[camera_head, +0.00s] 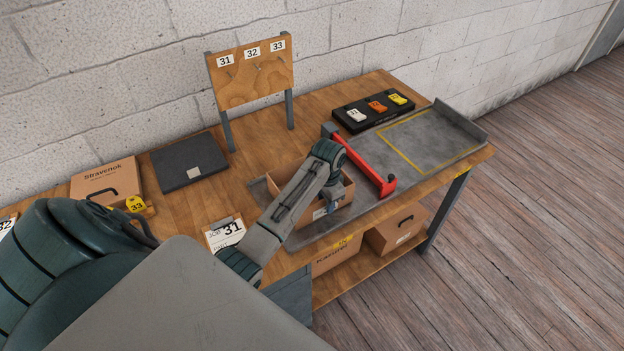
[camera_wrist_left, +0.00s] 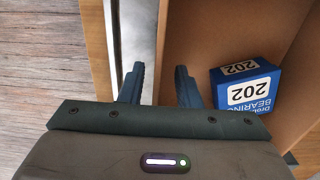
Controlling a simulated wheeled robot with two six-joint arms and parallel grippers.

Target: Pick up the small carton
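A small blue carton (camera_wrist_left: 246,86) with white labels reading 202 and BEARING lies inside an open cardboard box (camera_wrist_left: 215,35) in the left wrist view. The open box (camera_head: 303,236) stands on the bench in the head view, partly covered by my left arm; the blue carton cannot be made out there. My left gripper (camera_head: 331,207) is at the box's near right side. In the left wrist view its fingers (camera_wrist_left: 159,86) are apart with nothing held, close to the box's side wall, left of the blue carton. My right gripper is not in view.
A yellow-outlined grey mat area (camera_head: 425,140) is clear. Closed cartons (camera_head: 397,230) sit on the lower shelf.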

